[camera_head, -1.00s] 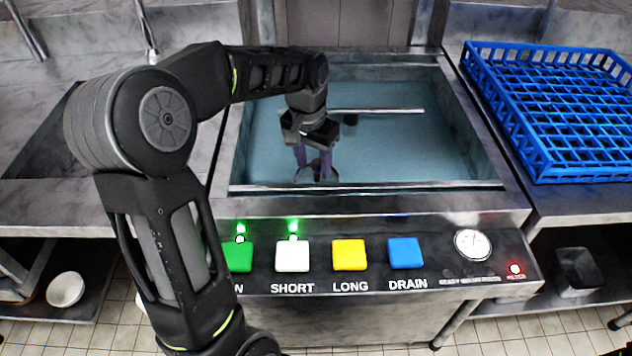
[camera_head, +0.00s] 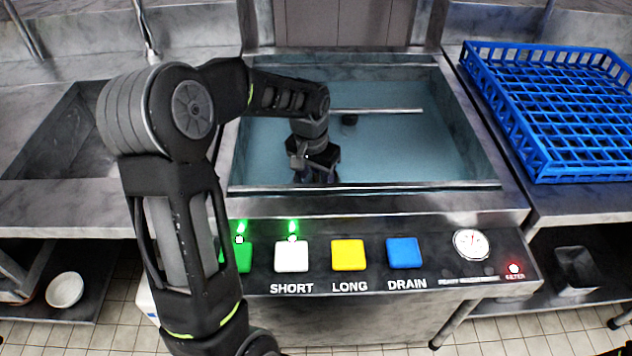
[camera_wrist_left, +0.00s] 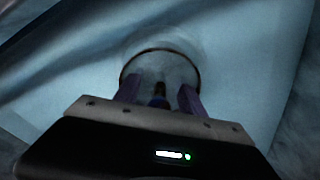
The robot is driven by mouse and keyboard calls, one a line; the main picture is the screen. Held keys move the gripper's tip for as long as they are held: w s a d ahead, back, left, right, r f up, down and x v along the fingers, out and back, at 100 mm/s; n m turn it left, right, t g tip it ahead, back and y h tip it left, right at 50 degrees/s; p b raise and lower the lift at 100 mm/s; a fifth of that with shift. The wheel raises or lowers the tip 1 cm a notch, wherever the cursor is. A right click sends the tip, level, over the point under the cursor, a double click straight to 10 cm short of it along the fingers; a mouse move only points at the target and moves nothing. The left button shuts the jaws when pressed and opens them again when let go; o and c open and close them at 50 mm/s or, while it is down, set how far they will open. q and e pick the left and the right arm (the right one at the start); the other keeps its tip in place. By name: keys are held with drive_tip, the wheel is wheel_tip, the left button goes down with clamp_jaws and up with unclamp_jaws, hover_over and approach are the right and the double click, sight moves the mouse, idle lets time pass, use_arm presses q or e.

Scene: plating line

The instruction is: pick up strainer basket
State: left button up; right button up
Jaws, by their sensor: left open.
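The strainer basket (camera_wrist_left: 150,52) shows in the left wrist view as a round, pale bowl shape with a dark rim, low in the basin. A dark upright post or knob (camera_wrist_left: 159,90) stands at its near side. My left gripper (camera_wrist_left: 160,92) is open, its two purple fingers on either side of this post with a gap on each side. In the head view my left gripper (camera_head: 316,177) reaches down into the water basin (camera_head: 420,150) near its front wall, and the basket is hidden behind the gripper and the basin's front edge. My right gripper is not in view.
A metal bar (camera_head: 385,111) crosses the basin behind my gripper, with a small dark object (camera_head: 349,119) below it. The basin's front rim (camera_head: 400,188) is close to my gripper. Buttons line the front panel. A blue rack (camera_head: 570,110) stands to the right.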

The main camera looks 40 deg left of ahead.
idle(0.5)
use_arm(q)
clamp_jaws()
idle(0.3)
